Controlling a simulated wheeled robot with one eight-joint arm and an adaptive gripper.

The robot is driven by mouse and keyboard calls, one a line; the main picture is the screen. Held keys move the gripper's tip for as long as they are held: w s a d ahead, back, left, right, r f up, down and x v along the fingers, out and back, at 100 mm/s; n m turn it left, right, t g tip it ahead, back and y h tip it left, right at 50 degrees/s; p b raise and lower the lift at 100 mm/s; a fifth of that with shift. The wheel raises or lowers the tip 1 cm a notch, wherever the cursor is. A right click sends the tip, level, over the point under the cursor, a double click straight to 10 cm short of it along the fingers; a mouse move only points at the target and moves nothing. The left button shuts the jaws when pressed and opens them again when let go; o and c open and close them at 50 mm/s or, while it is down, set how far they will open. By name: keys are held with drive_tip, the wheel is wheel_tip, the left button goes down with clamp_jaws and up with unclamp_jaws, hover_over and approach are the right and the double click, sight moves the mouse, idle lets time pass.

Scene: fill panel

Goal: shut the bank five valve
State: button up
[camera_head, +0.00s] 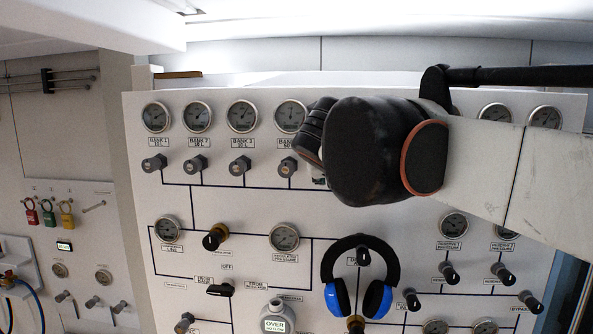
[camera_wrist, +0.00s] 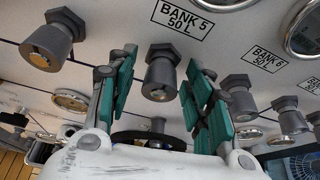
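The bank five valve (camera_wrist: 161,72) is a grey knob with a hexagonal collar under the "BANK 5 50 L" label (camera_wrist: 183,15) in the wrist view. My gripper (camera_wrist: 158,80) is open, with one teal-padded finger on each side of this knob. Gaps show between the knob and both fingers. I cannot tell how deep the knob sits between the fingertips. In the head view my gripper (camera_head: 316,140) and arm cover the bank five gauge and most of the valve area.
The neighbouring bank valve (camera_head: 287,166) stands close left of my gripper. The bank six label (camera_wrist: 264,58) and more knobs are close right in the wrist view. Blue and black ear defenders (camera_head: 358,280) hang lower on the panel (camera_head: 135,125).

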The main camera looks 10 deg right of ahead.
drive_tip(key=shift+s, duration=0.1)
drive_tip(key=v, duration=1.2)
